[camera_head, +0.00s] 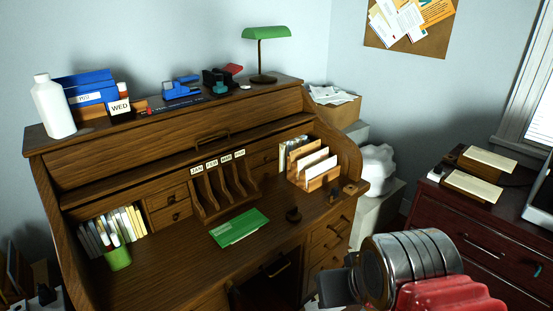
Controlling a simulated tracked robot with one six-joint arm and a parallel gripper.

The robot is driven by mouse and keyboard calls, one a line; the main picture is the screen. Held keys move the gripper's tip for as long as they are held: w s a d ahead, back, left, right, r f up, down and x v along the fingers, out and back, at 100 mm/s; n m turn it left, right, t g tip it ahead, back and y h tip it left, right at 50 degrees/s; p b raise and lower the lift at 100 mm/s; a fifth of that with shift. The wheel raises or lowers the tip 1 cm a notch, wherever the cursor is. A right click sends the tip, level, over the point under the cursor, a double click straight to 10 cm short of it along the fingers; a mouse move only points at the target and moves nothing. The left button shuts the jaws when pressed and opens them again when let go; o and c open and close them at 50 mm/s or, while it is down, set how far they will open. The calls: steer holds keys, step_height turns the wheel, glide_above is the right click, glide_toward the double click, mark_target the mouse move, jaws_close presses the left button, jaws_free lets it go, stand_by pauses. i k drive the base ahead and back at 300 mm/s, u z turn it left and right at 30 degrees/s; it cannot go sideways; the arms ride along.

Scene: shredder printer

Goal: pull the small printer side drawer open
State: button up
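No printer side drawer can be made out for certain. A dark red cabinet (470,225) with drawers stands at the right, its lower part hidden behind my arm. A grey device (540,205), cut off by the right edge, sits on its top; I cannot tell if it is the printer. My arm's metal and red links fill the bottom right. A dark part at their left end appears to be my gripper (336,288), in front of the wooden desk's right side. Its fingers are not clear, and I see nothing held.
A wooden roll-top desk (150,170) fills the left and middle, with a green folder (239,228), a letter rack (314,174) and a green lamp (266,34). A cardboard box (337,112) and a white crumpled bag (377,168) stand between desk and cabinet.

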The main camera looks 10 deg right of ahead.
mark_target(257, 160)
steer(key=z, duration=0.3)
steer(key=i, duration=1.6)
steer(key=u, duration=0.65)
